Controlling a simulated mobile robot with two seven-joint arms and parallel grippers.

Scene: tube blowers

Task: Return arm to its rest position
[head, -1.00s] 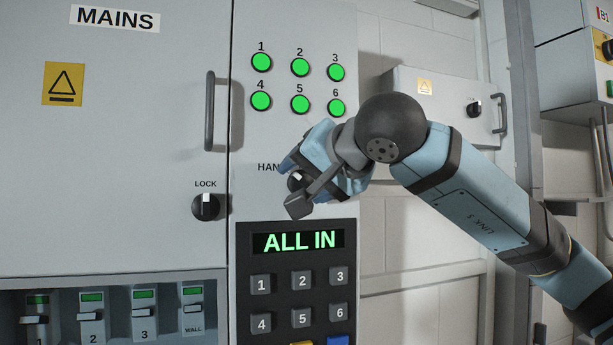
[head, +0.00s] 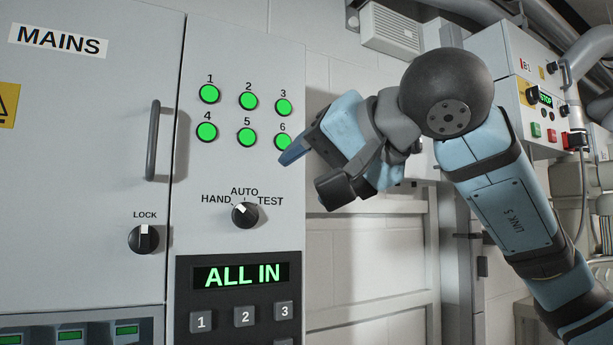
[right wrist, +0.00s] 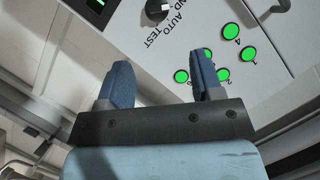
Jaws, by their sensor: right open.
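My right arm comes in from the right in the head view. Its gripper (head: 312,172) is open and empty, with blue fingers pointing left at the right edge of the panel, near green lamp 6 (head: 283,141). In the right wrist view the two blue fingers (right wrist: 162,72) stand apart with nothing between them. The selector knob (head: 244,214), marked HAND, AUTO and TEST, is uncovered below the lamps, its white mark tilted up and left. It also shows in the right wrist view (right wrist: 157,11). My left gripper is not in view.
The MAINS cabinet door (head: 80,150) has a handle (head: 153,140) and LOCK knob (head: 143,239). A display (head: 240,275) reads ALL IN above a keypad (head: 245,316). Grey box B1 (head: 508,62), with pipes, stands behind my arm. Pale wall (head: 370,260) lies below my gripper.

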